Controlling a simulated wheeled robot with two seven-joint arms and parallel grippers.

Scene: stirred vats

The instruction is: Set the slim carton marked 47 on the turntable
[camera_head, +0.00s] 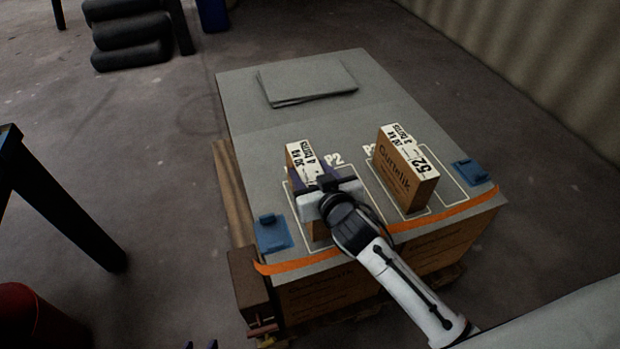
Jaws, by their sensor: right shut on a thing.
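My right gripper (318,178) reaches in from the lower right and is shut on a slim brown carton (301,158) with a white top label. This carton stands in the left part of the marked area on the grey-topped pallet load. The gripper covers much of it, and I cannot read a number on it. A second slim carton (405,172), marked 52, stands upright to the right in its own white outline. At the bottom edge, two blue fingertips of my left gripper (200,345) show, apart with nothing between them. No turntable is in view.
The pallet load's grey top (300,120) carries flat grey sheets (307,82) at the back. Blue pieces (272,233) (469,172) and an orange strap (440,215) lie near its front. A black frame (60,205) and a red object (35,320) stand at left.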

